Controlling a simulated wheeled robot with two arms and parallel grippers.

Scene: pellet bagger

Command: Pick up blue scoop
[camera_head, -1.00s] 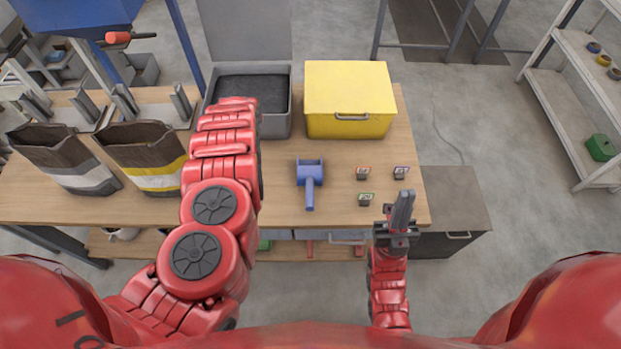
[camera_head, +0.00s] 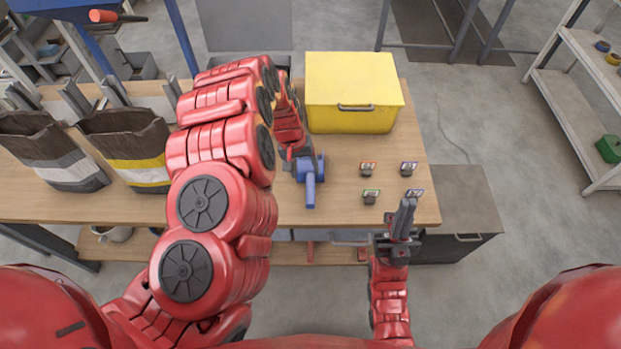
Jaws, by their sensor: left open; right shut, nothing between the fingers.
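The blue scoop (camera_head: 309,183) lies on the wooden table, its handle toward the table's front edge. My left gripper (camera_head: 299,167) is at the scoop's head, above or beside it, and hides part of the head. Its fingers are mostly hidden; it is open, and I cannot tell whether it touches the scoop. My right gripper (camera_head: 404,218) is shut and empty, pointing up at the front right edge of the table.
A yellow box (camera_head: 352,85) stands behind the scoop. Two open bags, one with a yellow stripe (camera_head: 140,170), stand at the left. A grey bin is mostly hidden behind my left arm.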

